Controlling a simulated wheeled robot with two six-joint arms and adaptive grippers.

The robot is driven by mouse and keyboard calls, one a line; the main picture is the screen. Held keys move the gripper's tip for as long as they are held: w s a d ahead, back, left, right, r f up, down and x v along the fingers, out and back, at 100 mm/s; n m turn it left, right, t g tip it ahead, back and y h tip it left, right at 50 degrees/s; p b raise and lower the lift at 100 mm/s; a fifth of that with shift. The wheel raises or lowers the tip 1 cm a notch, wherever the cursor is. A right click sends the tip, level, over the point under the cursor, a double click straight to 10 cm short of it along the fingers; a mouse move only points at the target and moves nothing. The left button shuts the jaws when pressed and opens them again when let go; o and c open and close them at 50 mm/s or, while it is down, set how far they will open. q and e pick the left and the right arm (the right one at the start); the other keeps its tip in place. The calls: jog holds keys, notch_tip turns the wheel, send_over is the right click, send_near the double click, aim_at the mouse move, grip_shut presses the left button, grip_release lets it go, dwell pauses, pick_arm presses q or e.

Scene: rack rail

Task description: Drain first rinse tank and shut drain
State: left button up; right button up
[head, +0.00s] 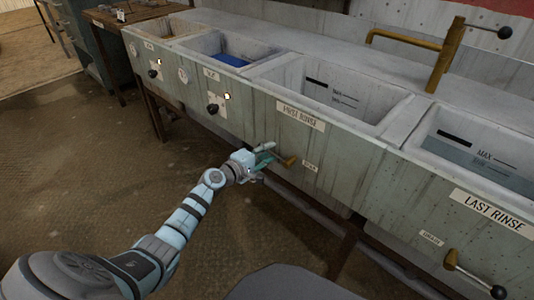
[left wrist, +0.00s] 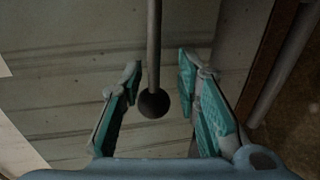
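The first rinse tank (head: 335,82) is the pale basin behind the FIRST RINSE label, with level marks on its inner wall. I make out no clear water surface in it. Its brass drain valve (head: 289,161) sits low on the front panel beside a small label (head: 310,166). My left gripper (head: 262,160) is at this valve's lever. In the left wrist view the lever rod (left wrist: 154,45) with its dark ball knob (left wrist: 153,103) lies between the two teal fingers of the open gripper (left wrist: 160,82), with gaps on both sides. My right gripper is not in view.
The last rinse tank (head: 478,160) at right holds water below its MAX mark; its drain lever (head: 474,272) is near the lower right corner. A brass tap (head: 446,55) stands behind. Tanks with black knobs (head: 213,108) continue left. Open floor (head: 90,170) lies in front.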

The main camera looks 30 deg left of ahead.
pick_arm(q)
jog(key=shift+d, duration=0.1)
jog(key=v, duration=1.2)
